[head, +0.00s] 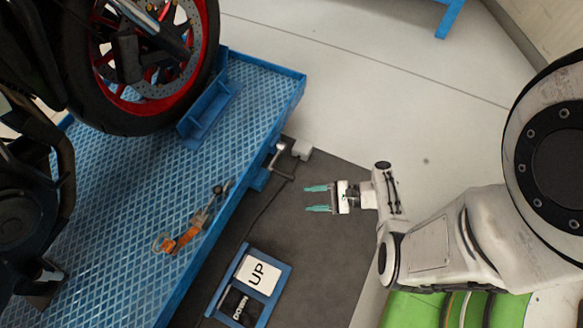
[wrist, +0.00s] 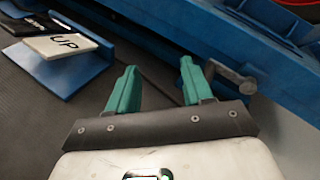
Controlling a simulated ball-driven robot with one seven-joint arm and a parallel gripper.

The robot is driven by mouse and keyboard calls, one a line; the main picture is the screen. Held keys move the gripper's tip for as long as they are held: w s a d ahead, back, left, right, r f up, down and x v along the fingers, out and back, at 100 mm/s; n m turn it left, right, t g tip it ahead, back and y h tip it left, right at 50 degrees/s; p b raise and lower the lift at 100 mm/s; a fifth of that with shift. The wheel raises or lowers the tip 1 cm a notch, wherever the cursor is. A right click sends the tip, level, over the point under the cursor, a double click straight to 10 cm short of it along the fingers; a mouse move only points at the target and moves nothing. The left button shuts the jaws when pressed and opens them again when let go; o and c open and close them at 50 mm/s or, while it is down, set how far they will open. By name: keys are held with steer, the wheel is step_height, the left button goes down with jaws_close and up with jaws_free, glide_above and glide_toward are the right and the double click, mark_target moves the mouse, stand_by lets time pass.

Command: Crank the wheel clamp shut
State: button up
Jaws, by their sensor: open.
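The wheel clamp (head: 210,103) is a pair of blue plates on the lift platform, beside the motorcycle's red-rimmed wheel (head: 150,110). The crank (head: 279,160) is a grey handle at the platform's side edge. It also shows in the wrist view (wrist: 232,77), just right of the right fingertip. My gripper (head: 318,198) has teal fingers, is open and empty, and points left toward the platform. In the head view it is below and right of the crank, apart from it. In the wrist view both fingers (wrist: 157,82) are spread with nothing between them.
The blue lift platform (head: 255,85) fills the left. An orange strap (head: 185,238) lies on it. A pedal box marked UP (head: 260,272) and DOWN stands on the dark mat (head: 325,255). Green rounded objects (head: 415,308) are at bottom right. Grey floor (head: 400,110) is clear behind.

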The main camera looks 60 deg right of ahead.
mark_target(292, 178)
steer(key=d+f+m+t+h+b, duration=0.4)
steer(key=d+f+m+h+b, duration=0.15)
steer(key=f+m, duration=0.2)
steer(key=shift+m+h, duration=0.25)
steer(key=shift+h, duration=0.1)
steer(key=w, duration=0.7)
steer(key=w+r+b, duration=0.1)
steer(key=w, duration=0.2)
steer(key=shift+w, duration=0.3)
steer(key=shift+c, duration=0.3)
jaws_close()
